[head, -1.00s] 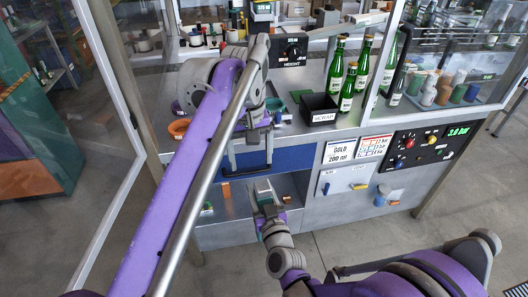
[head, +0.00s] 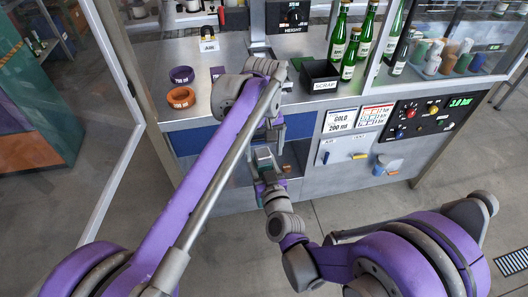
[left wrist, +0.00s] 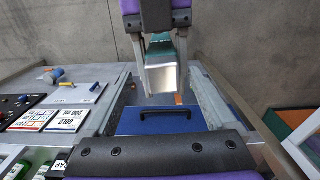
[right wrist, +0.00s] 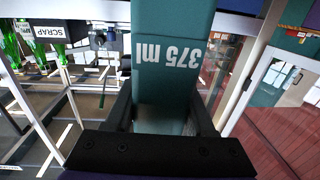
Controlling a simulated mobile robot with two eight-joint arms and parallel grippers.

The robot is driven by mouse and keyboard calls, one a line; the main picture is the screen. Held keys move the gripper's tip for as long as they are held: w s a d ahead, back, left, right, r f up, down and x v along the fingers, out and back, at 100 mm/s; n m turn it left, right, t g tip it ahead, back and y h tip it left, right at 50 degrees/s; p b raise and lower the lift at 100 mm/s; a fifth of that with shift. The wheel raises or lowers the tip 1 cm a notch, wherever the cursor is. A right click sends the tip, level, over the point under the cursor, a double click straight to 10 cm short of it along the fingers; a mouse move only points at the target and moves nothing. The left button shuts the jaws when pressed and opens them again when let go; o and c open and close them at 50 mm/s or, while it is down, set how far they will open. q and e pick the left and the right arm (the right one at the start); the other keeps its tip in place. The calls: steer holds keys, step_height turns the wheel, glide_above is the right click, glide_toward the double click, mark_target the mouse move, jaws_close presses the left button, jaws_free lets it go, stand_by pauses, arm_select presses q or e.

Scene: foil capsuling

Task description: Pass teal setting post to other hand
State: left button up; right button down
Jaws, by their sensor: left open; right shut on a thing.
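The teal setting post (right wrist: 172,60) is marked "375 ml" and sits between the fingers of my right gripper (right wrist: 163,105), which is shut on it. In the left wrist view the post (left wrist: 167,50) shows with a pale metal end that points toward my left gripper. My left gripper (head: 271,142) is open and empty, just above the post in the head view. A gap between the left gripper's palm and the post shows in the left wrist view.
A blue drawer with a black handle (left wrist: 165,116) is in the cabinet front close by. On the bench are an orange ring (head: 181,98), a purple ring (head: 182,74), a black scrap bin (head: 320,76) and several green bottles (head: 350,58). Floor in front is clear.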

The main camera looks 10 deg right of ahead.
arm_select(q)
steer(key=shift+f, duration=0.7)
steer(key=shift+d, duration=0.1)
jaws_close()
arm_select(e)
steer(key=shift+c, duration=0.8)
jaws_free()
